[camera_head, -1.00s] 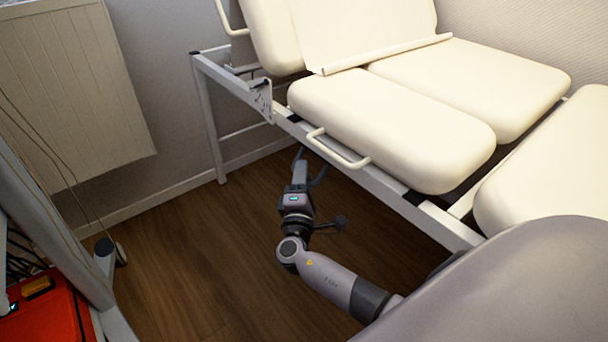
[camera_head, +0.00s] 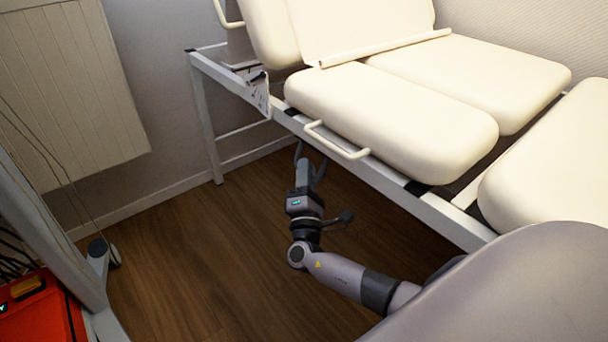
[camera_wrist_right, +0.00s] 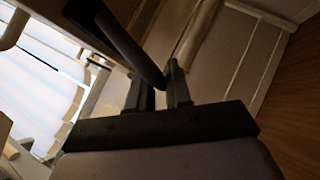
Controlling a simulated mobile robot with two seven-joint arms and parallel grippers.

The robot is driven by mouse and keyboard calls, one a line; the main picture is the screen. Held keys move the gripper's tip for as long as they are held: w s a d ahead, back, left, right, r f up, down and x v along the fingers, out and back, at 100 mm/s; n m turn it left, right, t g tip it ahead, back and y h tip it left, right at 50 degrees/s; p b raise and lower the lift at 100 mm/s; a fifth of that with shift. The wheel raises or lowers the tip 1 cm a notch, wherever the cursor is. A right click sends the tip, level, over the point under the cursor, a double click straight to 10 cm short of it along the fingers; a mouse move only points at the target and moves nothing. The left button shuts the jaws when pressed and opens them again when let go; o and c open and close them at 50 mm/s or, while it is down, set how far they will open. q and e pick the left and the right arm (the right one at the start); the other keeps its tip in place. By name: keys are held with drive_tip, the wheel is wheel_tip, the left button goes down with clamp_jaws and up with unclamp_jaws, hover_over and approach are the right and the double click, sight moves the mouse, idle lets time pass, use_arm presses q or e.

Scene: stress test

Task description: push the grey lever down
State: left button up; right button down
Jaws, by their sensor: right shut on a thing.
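The grey lever (camera_wrist_right: 128,45) shows in the right wrist view as a dark, rounded bar. It slants in from the upper left, and its end lies between my right gripper's fingers. My right gripper (camera_wrist_right: 160,88) is shut on it. In the head view my right gripper (camera_head: 310,168) is below the side rail of the treatment bed (camera_head: 395,120), over the floor. At that distance I cannot clearly tell the lever from the fingers. My left gripper is not in view.
A cream handle (camera_head: 336,143) sticks out from the bed's side, just above my right gripper. The bed's white frame (camera_head: 452,222) runs along the right. A red case (camera_head: 42,312) is at the lower left. The wooden floor (camera_head: 190,265) between is clear.

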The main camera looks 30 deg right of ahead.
drive_tip(key=shift+d, duration=0.1)
drive_tip(key=c, duration=1.2)
unclamp_jaws()
drive_tip(key=shift+o, duration=0.2)
use_arm(q)
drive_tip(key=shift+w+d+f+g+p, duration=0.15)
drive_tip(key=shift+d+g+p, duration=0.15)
drive_tip(key=shift+p, duration=0.25)
use_arm(e)
drive_tip(key=v, duration=0.7)
